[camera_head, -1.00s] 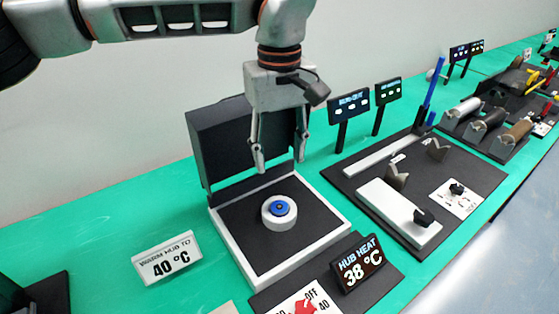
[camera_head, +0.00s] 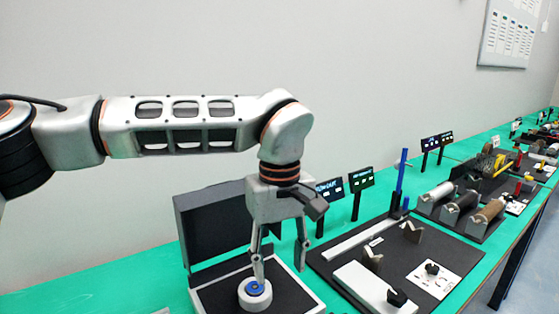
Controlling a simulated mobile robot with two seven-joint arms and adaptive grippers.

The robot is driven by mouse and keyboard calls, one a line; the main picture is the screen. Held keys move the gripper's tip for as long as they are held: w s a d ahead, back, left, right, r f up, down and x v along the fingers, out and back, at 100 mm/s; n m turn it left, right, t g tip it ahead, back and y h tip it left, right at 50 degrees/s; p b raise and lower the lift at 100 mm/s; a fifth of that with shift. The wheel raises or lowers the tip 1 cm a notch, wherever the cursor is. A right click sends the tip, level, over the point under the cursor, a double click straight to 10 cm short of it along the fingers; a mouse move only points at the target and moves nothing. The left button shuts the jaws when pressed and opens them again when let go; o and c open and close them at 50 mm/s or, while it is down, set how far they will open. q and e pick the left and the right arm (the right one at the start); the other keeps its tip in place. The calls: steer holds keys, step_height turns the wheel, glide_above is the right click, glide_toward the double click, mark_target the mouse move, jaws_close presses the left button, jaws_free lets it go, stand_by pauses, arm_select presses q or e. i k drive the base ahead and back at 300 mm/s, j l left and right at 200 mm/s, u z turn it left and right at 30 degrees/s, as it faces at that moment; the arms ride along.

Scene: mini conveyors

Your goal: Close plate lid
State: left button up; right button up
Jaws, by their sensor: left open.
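The plate lid (camera_head: 210,226) is a dark panel standing upright at the back of the plate, so it is open. The plate (camera_head: 215,294) has a pale rim and a dark top, and its front is cut off by the bottom of the view. A white round hub (camera_head: 256,301) with a blue centre sits on it. My left gripper (camera_head: 280,274) points down with its fingers apart and empty. It is above the plate, behind the hub and in front of the lid's right part. Whether it touches the lid I cannot tell. My right gripper is not in view.
Two small display signs (camera_head: 361,180) stand right of the lid. A dark board (camera_head: 330,262) with a white block, holders and a blue upright rod lies to the right. Rollers (camera_head: 462,207) stand farther along the green table (camera_head: 125,279).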

mark_target(214, 221)
steer(key=k+l, duration=0.95)
